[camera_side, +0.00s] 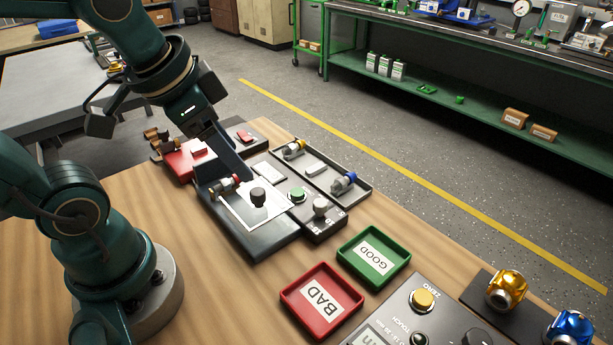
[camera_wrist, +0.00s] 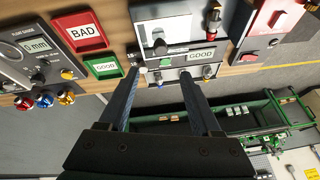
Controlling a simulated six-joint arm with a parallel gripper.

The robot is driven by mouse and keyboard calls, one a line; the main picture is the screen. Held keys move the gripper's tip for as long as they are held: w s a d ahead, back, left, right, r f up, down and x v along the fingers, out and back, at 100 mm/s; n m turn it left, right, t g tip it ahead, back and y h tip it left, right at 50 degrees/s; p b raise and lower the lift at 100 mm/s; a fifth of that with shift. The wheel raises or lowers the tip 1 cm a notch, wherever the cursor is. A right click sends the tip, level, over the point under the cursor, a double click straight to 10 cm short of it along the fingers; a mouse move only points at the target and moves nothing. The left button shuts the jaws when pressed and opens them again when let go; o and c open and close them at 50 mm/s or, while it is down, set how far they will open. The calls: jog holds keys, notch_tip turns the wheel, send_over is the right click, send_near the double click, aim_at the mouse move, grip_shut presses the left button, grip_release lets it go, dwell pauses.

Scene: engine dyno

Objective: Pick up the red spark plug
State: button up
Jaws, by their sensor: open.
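The red spark plug (camera_side: 225,186) lies at the left end of the white plate on the dark tester block (camera_side: 268,243) in the side view. In the wrist view the plug (camera_wrist: 214,20) shows near the top, right of the plate. My gripper (camera_side: 243,178) hangs over the block with its fingers pointing down, close to the plug in the side view. The plug appears outside the fingers, beyond the right fingertip. Any gap in height is hard to tell.
A dark tray (camera_side: 322,168) holds a yellow plug (camera_side: 295,149) and a blue plug (camera_side: 345,183). A black knob (camera_side: 258,196) stands on the plate. The red BAD tray (camera_side: 290,298) and green GOOD tray (camera_side: 347,244) sit nearby. Bare wood lies left of the BAD tray.

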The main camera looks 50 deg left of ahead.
aim_at(221, 180)
jog(key=w+a+f+g, duration=0.1)
jog(key=a, duration=0.1)
jog(key=w+a+f, duration=0.1)
jog(key=a, duration=0.1)
jog(key=w+a+f+g, duration=0.1)
jog(key=shift+w+a+g, duration=0.1)
jog(key=shift+a+g, duration=0.2)
jog(key=shift+a, duration=0.1)
jog(key=a+f, duration=0.1)
jog(key=a, duration=0.1)
jog(key=a+f+n+g, duration=0.1)
jog(key=a+f, duration=0.1)
jog(key=a+f+n+g, duration=0.1)
jog(key=a+f, duration=0.1)
jog(key=shift+s+a+f+h, duration=0.1)
jog(key=shift+s+f+h, duration=0.15)
jog(key=shift+s+h, duration=0.1)
jog(key=shift+s+a+f, duration=0.1)
jog(key=shift+f, duration=2.45)
grip_shut()
